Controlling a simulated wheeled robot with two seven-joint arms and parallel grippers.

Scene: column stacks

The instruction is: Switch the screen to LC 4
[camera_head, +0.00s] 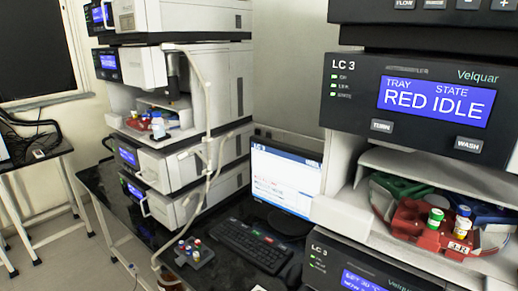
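A computer monitor (285,184) stands on the dark bench between the two instrument stacks. Its screen is lit, with a blue bar at the top and small text I cannot read. A dark keyboard (252,243) with a few red and green keys lies in front of it. A small dark block (195,257) with several coloured round tops sits left of the keyboard; I cannot tell whether these are buttons or caps. Neither of my grippers shows in the head view.
The right stack is labelled LC 3; its display (436,101) reads "TRAY RED, STATE IDLE". Below it, an open bay holds a red tray (411,217) with vials. The left stack (180,110) has a pale hose down its front. A side table (25,161) stands far left.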

